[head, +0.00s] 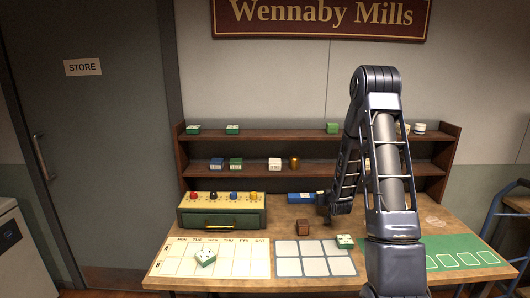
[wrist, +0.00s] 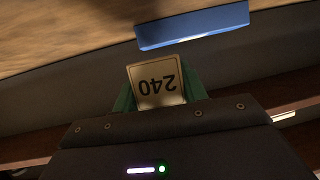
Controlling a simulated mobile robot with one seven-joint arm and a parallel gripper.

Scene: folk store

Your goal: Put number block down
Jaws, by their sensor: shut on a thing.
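My gripper (head: 326,210) is over the back middle of the table, low down and just right of the blue block (head: 301,197). In the wrist view it is shut on a number block (wrist: 157,82), which has a cream face reading "240", upside down in the picture, and green sides. In the head view the held block is too small and shaded to make out. I cannot tell whether it touches the table. The blue block also shows in the wrist view (wrist: 193,27), apart from the held block.
A small brown block (head: 303,227) stands in front of my gripper. A green box with coloured knobs (head: 222,211) is at left. White-and-green blocks lie on the weekday sheet (head: 170,262) and by the grey grid (head: 288,267). A shelf (head: 260,145) stands behind; a green mat (head: 470,243) lies right.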

